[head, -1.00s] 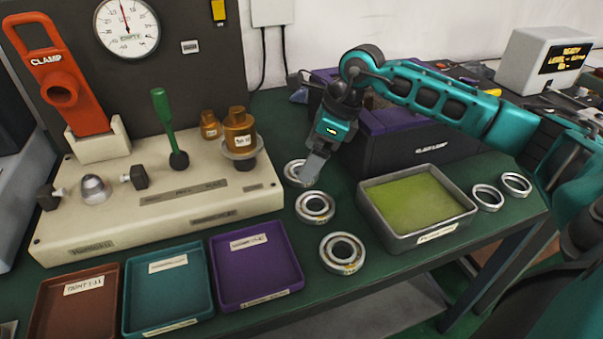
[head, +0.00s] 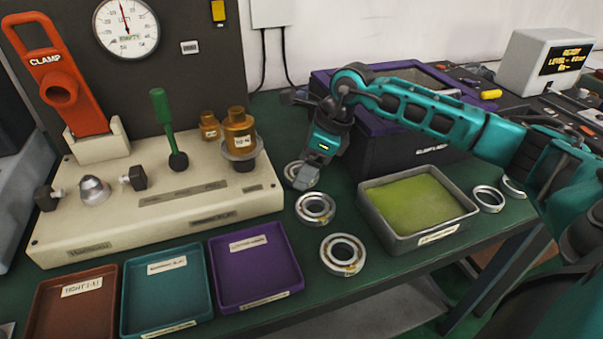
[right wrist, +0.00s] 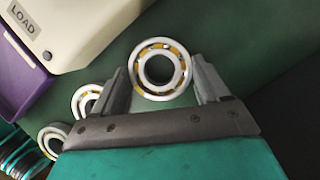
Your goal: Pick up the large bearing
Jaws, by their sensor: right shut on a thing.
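A row of three ring bearings lies on the green bench. The far bearing (head: 291,171) is partly hidden by my right gripper (head: 305,180), which reaches down over it. In the right wrist view that bearing (right wrist: 160,93), white with a yellowish cage, sits between the two fingers of my right gripper (right wrist: 162,74), which is shut on it. The middle bearing (head: 329,210) and the near bearing (head: 343,268) lie free in front of it. I cannot tell from the views which of the three is largest. My left gripper is not in view.
A metal tray with a yellow-green pad (head: 415,205) stands right of the row, with two thinner rings (head: 489,208) beyond it. A beige fixture (head: 150,215) is close on the left. Purple (head: 285,295), teal (head: 165,325) and brown trays line the front. A dark purple-rimmed bin (head: 400,155) stands behind.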

